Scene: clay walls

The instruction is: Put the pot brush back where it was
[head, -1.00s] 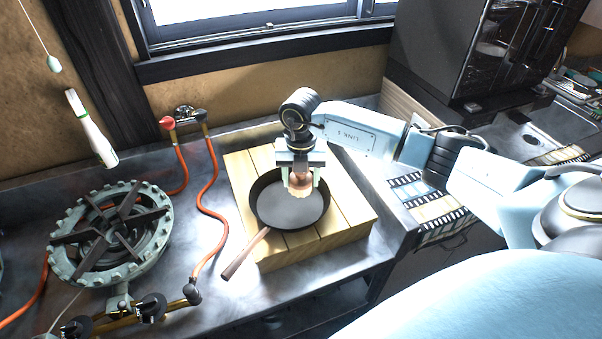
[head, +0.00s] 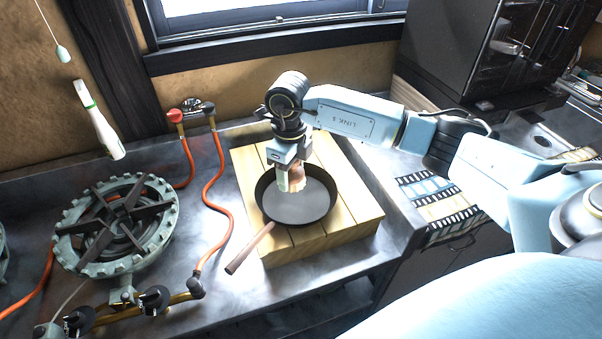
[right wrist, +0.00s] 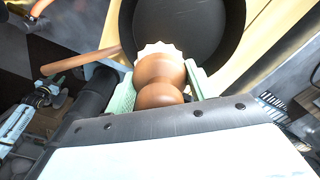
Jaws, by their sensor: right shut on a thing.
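The pot brush (right wrist: 160,75) has a round brown wooden body and a pale scalloped bristle edge. My right gripper (head: 290,180) is shut on it, one pale green finger on each side in the right wrist view (right wrist: 158,88). In the head view the brush (head: 292,182) is over the left part of a dark frying pan (head: 312,208); I cannot tell whether the bristles touch it. The pan sits on a slatted wooden board (head: 355,205), its brown handle pointing to the lower left. My left gripper does not show.
A gas burner (head: 115,225) stands left of the board, with an orange hose (head: 215,200) between them. A white bottle-like object (head: 98,120) is at the left wall. A film-strip mat (head: 437,205) lies at the right. The board's right part is clear.

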